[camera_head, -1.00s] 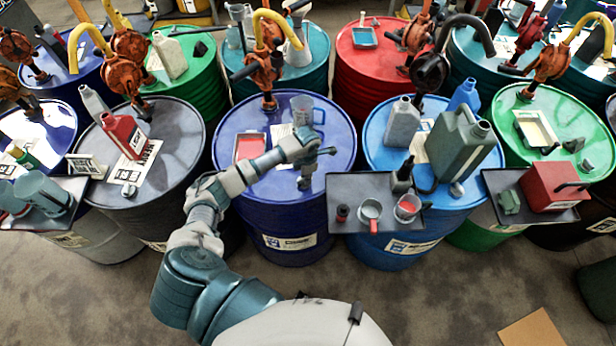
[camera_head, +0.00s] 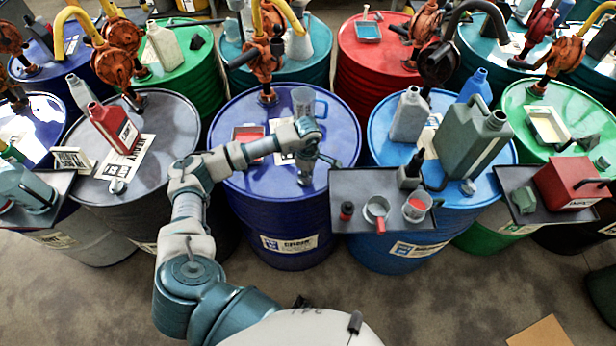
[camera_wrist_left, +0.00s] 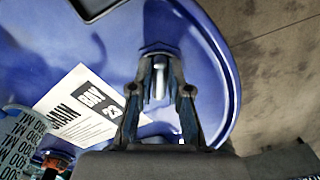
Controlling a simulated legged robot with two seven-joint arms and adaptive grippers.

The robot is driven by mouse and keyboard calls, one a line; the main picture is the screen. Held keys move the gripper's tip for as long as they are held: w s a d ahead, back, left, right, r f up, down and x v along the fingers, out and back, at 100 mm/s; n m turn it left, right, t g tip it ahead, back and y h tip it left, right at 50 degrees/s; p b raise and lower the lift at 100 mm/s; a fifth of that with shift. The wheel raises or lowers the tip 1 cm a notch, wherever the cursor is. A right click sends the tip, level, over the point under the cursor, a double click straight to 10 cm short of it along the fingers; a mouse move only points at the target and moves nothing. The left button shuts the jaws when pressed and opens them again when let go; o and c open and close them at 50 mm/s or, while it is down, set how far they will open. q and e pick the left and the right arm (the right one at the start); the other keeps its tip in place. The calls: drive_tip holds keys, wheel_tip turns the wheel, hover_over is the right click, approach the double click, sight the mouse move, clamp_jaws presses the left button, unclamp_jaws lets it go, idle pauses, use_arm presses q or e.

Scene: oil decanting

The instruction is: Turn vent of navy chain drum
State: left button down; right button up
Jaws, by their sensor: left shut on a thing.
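The navy drum (camera_head: 290,215) stands upright in the middle of the head view, with a label on its side. My left gripper (camera_head: 305,178) points down at the near part of its blue lid. In the left wrist view the two fingers (camera_wrist_left: 159,88) are closed around a small pale metal vent (camera_wrist_left: 158,78) near the lid's rim. The gripper and wrist hide most of the vent in the head view. A white label sheet (camera_wrist_left: 85,103) lies on the lid beside the fingers. My right gripper is not in view.
On the navy lid stand a clear jug (camera_head: 303,103), a red-filled tray (camera_head: 249,132) and an orange pump (camera_head: 264,62). A dark shelf (camera_head: 350,185) with cups sits close to the right of the gripper. Other drums crowd both sides.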

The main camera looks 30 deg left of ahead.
use_arm(q)
drive_tip(key=shift+f+m+b, duration=0.1)
drive_tip(key=shift+m+b, duration=0.6)
drive_tip(key=shift+m, duration=0.3)
drive_tip(key=m+b, duration=0.2)
drive_tip(key=shift+s+m, duration=0.1)
drive_tip(key=shift+m, duration=0.2)
drive_tip(key=m+b, duration=0.2)
drive_tip(key=m, duration=0.1)
drive_tip(key=shift+s+a, duration=0.1)
drive_tip(key=shift+s, duration=0.05)
drive_tip(key=shift+m+b, duration=0.3)
drive_tip(key=shift+m, duration=0.3)
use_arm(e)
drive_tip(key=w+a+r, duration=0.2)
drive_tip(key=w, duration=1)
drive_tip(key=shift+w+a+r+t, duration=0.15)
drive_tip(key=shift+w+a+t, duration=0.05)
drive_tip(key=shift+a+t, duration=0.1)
use_arm(q)
drive_tip(key=c, duration=1.1)
unclamp_jaws()
drive_tip(key=shift+s, duration=0.1)
drive_tip(key=shift+r, duration=0.2)
wheel_tip(320, 180, up, 12)
drive_tip(key=shift+f, duration=0.15)
